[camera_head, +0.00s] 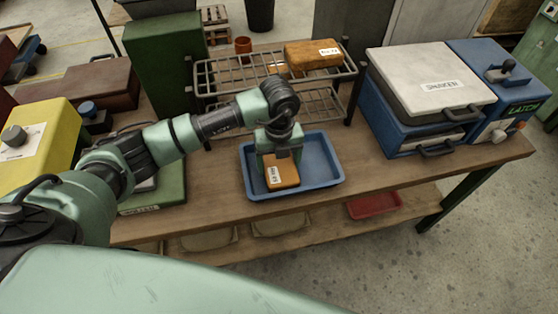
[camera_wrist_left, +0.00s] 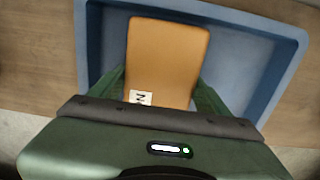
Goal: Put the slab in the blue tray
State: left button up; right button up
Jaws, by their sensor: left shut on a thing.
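An orange-brown slab (camera_head: 283,176) with a white label is in my left gripper (camera_head: 278,160), which is shut on it. The slab is over the left part of the blue tray (camera_head: 323,165), inside its rim in the head view. In the left wrist view the slab (camera_wrist_left: 167,55) stands out from between the green fingers, with the blue tray (camera_wrist_left: 262,60) around and behind it. I cannot tell whether the slab touches the tray floor. My right gripper is not in view.
A wire rack (camera_head: 225,75) behind the tray holds another orange-brown slab (camera_head: 313,53) on top. A blue machine with a pale lid (camera_head: 430,75) stands to the right. A red tray (camera_head: 375,205) lies on the lower shelf. The tabletop right of the blue tray is clear.

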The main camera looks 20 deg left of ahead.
aim_at(279, 163)
pick_arm(q)
jog(key=shift+f, duration=0.15)
jog(key=o, duration=2)
jog(key=shift+r, duration=0.35)
notch_tip(279, 163, up, 12)
jog(key=shift+f+b, duration=0.1)
jog(key=shift+b, duration=1.05)
